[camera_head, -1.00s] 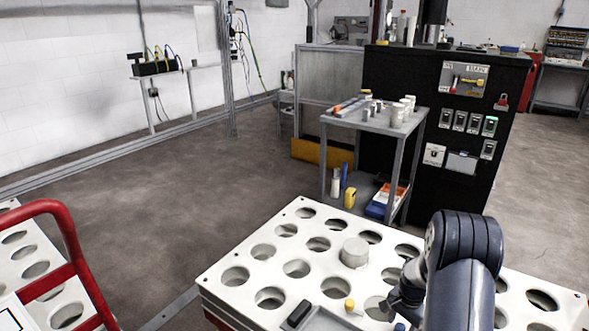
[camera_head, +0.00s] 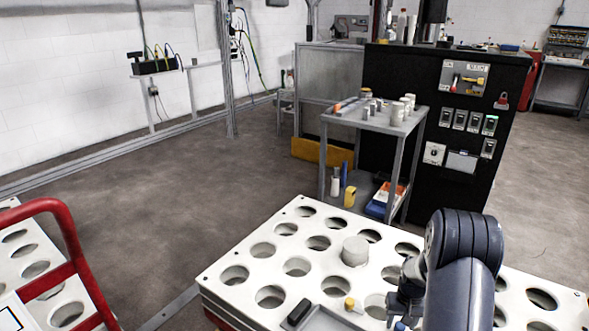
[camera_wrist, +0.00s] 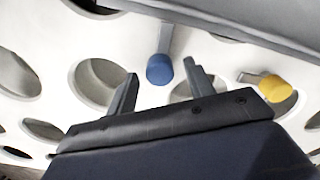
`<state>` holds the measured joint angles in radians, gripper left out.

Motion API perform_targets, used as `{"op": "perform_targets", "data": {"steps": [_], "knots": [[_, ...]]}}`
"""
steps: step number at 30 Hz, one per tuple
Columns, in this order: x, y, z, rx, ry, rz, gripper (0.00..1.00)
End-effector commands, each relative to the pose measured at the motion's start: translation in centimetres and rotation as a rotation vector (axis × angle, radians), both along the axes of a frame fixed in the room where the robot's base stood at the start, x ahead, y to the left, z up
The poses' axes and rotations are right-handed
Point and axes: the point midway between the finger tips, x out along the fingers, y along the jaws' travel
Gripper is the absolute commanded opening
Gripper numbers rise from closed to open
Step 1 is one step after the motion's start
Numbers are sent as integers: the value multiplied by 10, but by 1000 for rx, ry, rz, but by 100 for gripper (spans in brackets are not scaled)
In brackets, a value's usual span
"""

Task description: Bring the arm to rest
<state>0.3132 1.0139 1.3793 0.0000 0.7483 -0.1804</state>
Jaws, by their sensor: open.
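My arm (camera_head: 462,265) stands at the lower right of the head view, folded over the white hole plate (camera_head: 222,252). In the wrist view my gripper (camera_wrist: 160,82) is open, its two fingers apart with no object held between them. A blue-ended piece (camera_wrist: 160,69) shows in the space beyond the fingertips. A yellow-ended piece (camera_wrist: 276,88) lies to the right of the fingers. In the head view the gripper is mostly hidden behind my arm.
A red-railed cart (camera_head: 70,240) is at left. A grey side table (camera_head: 372,121) and black cabinet (camera_head: 470,185) stand behind. Floor at left is clear.

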Motion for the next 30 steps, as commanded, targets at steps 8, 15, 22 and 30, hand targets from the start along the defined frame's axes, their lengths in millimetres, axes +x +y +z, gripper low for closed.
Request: {"op": "perform_targets", "data": {"steps": [8,15,22,30], "knots": [[0,0,0,0,0,221,50],[0,0,0,0,0,411,50],[1,0,11,-1,-2,526,50],[0,0,25,0,0,522,50]]}}
